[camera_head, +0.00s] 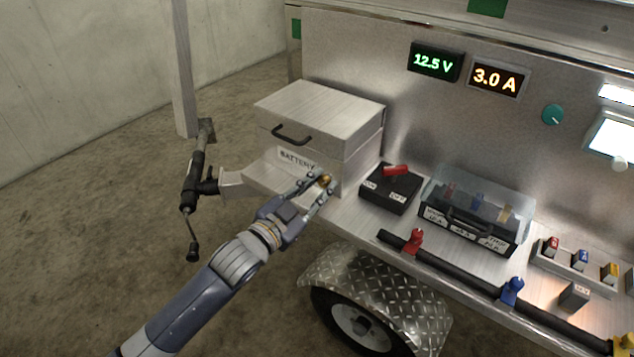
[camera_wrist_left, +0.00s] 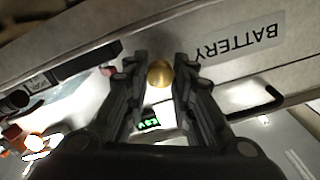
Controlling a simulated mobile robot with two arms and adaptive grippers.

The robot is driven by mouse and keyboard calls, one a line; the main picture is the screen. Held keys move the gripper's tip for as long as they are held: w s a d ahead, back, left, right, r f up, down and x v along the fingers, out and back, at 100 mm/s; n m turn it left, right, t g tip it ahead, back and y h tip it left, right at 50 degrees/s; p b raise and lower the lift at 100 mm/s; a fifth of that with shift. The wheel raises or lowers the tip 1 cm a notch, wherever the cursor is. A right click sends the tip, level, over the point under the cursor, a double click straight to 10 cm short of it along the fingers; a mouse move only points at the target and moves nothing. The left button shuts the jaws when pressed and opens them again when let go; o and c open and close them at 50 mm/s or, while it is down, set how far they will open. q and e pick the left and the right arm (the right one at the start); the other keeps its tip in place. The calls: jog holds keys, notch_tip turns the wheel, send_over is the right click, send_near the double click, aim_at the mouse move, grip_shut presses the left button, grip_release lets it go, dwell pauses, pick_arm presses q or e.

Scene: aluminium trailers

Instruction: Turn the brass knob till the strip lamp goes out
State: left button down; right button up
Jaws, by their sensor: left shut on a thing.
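The brass knob (camera_head: 325,181) is a small round gold knob low on the front of the battery box (camera_head: 306,150), near its right end. My left gripper (camera_head: 319,186) reaches it from the front and is shut on it, one finger on each side. In the left wrist view the brass knob (camera_wrist_left: 160,73) sits between the two dark fingers (camera_wrist_left: 160,80). A bright white strip (camera_head: 616,94) at the right edge glows and looks like the strip lamp, lit. My right gripper is in neither view.
Right of the box stand a black switch block with a red lever (camera_head: 391,187) and a clear-lidded fuse box (camera_head: 474,215). A black bar with coloured clips (camera_head: 460,266) runs along the front edge. Displays read 12.5 V (camera_head: 436,61) and 3.0 A (camera_head: 495,78). A jack (camera_head: 192,187) stands left.

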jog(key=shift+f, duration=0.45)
pick_arm(q)
jog(key=c, duration=1.3)
grip_release()
jog(key=shift+c, duration=0.2)
jog(key=v, duration=1.2)
